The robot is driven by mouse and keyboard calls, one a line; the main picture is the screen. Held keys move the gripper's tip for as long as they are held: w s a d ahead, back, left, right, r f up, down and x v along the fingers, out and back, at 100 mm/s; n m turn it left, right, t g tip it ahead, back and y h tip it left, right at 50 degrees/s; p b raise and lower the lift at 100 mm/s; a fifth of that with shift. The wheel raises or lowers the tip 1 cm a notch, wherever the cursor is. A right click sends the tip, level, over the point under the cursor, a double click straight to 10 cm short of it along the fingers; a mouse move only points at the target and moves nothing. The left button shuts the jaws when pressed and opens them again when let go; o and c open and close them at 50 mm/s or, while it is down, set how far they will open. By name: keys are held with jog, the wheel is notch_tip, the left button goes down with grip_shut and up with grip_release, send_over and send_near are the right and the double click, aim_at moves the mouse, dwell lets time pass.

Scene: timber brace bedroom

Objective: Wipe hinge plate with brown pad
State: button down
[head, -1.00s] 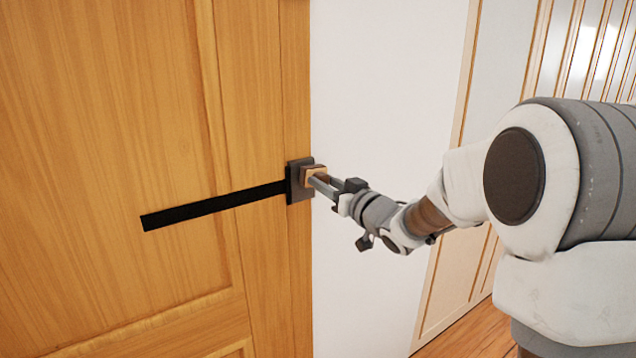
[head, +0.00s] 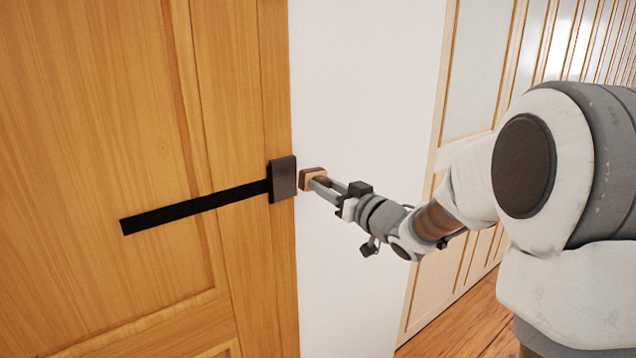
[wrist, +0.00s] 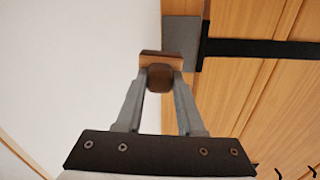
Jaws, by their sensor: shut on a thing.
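The hinge plate (head: 283,179) is a dark grey square at the right edge of the wooden door, joined to a long black strap (head: 195,207). In the wrist view the plate (wrist: 181,36) is at the top, just beyond the pad. My gripper (head: 318,183) is shut on the brown pad (head: 311,178), a small block with a tan layer and a darker brown part. In the wrist view the pad (wrist: 160,62) sits between both fingertips. In the head view the pad is just right of the plate, with a narrow gap of white wall showing between them.
The wooden door (head: 100,120) with raised panels fills the left. A plain white wall (head: 365,80) lies to its right. Pale panelled doors with wood trim (head: 480,70) stand further right, above a wooden floor (head: 465,325).

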jog(key=shift+s+d, duration=0.35)
jog(key=shift+s, duration=0.2)
jog(key=shift+s+d, duration=0.1)
jog(key=shift+v, duration=1.35)
